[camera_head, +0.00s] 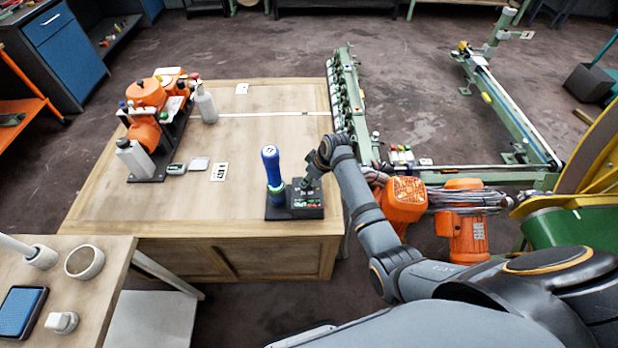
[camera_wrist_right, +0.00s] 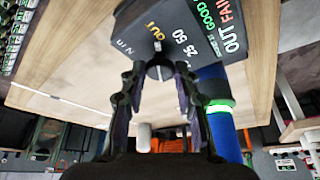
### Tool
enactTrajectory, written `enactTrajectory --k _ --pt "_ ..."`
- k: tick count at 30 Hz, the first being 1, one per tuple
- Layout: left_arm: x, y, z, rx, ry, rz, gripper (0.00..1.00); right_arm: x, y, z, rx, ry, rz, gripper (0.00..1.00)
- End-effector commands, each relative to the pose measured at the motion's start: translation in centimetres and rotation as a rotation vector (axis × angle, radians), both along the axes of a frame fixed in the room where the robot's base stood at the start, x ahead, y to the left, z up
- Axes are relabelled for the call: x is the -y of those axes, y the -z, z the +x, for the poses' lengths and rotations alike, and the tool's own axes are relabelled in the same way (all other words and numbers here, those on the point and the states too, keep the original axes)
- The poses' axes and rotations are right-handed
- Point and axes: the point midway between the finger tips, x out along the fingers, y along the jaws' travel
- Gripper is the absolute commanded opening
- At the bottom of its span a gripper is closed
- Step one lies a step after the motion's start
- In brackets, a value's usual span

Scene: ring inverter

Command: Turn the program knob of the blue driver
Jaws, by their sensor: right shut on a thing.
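The blue driver (camera_head: 270,165) stands upright in a dark base at the right front of the wooden table. Beside it is its dark control box (camera_head: 306,203), with white and green lettering. In the right wrist view the blue driver (camera_wrist_right: 223,135) with its green ring shows right of the fingers. The program knob (camera_wrist_right: 159,69) is round with a pale mark, on the box face near printed numbers. My right gripper (camera_wrist_right: 158,80) is shut on the knob, one finger on each side. In the head view my right gripper (camera_head: 312,180) is over the box and hides the knob. My left gripper is not in view.
A rack with orange parts and bottles (camera_head: 150,125) stands at the table's left. A small printed card (camera_head: 219,172) lies mid-table. A green rail (camera_head: 347,100) runs along the right edge. Orange motors (camera_head: 466,220) are beyond my arm.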

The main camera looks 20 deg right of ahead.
Motion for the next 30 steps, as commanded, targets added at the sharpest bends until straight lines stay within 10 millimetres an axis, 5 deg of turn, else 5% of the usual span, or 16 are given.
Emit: enactTrajectory --k 11,30 --pt "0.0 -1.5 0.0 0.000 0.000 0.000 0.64 -0.1 -0.3 -0.1 -0.003 0.076 0.001 0.00" --pt "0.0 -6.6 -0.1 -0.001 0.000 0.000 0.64 -0.5 -0.2 -0.2 -0.002 0.543 0.000 0.00"
